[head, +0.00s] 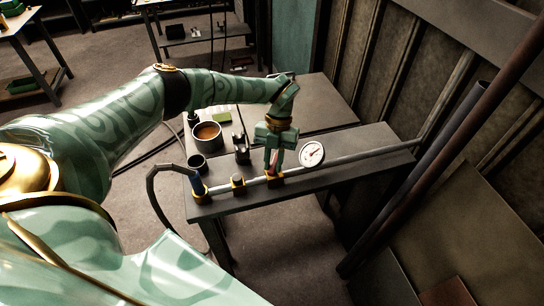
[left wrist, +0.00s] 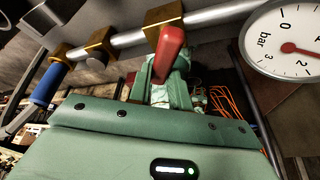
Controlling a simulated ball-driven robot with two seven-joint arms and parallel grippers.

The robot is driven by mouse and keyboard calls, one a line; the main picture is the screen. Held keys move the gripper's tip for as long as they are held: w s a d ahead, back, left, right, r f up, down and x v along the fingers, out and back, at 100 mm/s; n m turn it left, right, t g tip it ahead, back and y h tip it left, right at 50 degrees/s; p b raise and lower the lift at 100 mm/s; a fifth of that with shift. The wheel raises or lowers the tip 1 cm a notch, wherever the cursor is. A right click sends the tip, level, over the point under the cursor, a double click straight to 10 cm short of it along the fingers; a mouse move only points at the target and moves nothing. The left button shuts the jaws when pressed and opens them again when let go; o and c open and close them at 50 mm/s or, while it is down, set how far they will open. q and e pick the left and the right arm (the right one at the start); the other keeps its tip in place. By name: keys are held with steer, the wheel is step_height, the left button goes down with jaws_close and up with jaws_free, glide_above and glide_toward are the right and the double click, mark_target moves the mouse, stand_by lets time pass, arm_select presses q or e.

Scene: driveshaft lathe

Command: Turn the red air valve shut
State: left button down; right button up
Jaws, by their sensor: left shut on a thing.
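The red air valve handle (left wrist: 168,50) shows in the left wrist view, standing out from a brass valve body (left wrist: 163,18) on a grey pipe (left wrist: 125,39). It looks crosswise to the pipe in that picture. In the head view a small part of the red handle (head: 273,164) shows below my left gripper (head: 274,158). My left gripper is shut on the handle, its green fingers pointing down at the pipe; it also shows in the left wrist view (left wrist: 165,85). The fingers partly hide the handle. My right gripper is not in view.
A round pressure gauge (head: 312,154) stands on the pipe just right of the valve. A blue-sleeved hose end (head: 197,184) and another brass fitting (head: 238,183) are to the left. An orange-filled pot (head: 207,135) and a dark cup (head: 197,163) stand behind on the bench (head: 345,172).

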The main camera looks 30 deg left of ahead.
arm_select(q)
steer(key=n+p, duration=0.1)
steer(key=n+h+p, duration=0.1)
steer(key=n, duration=0.1)
steer(key=shift+w+r+t, duration=0.15)
steer(key=shift+r+t, duration=0.05)
steer(key=shift+t, duration=0.2)
steer(key=shift+w+d+f+n+t+h+p, duration=0.1)
steer(key=shift+n+t+h+p, duration=0.15)
steer(key=shift+n+p, duration=0.45)
steer(key=shift+d+n+t+h+p, duration=0.2)
steer(key=shift+n+p, duration=0.3)
steer(key=shift+n, duration=0.4)
steer(key=shift+a, duration=0.15)
steer(key=c, duration=1.3)
jaws_free()
steer(key=shift+f, duration=0.1)
steer(key=v, duration=1.6)
steer(key=shift+w+a+b, duration=0.15)
steer(key=shift+a+b, duration=0.05)
steer(key=shift+b, duration=0.2)
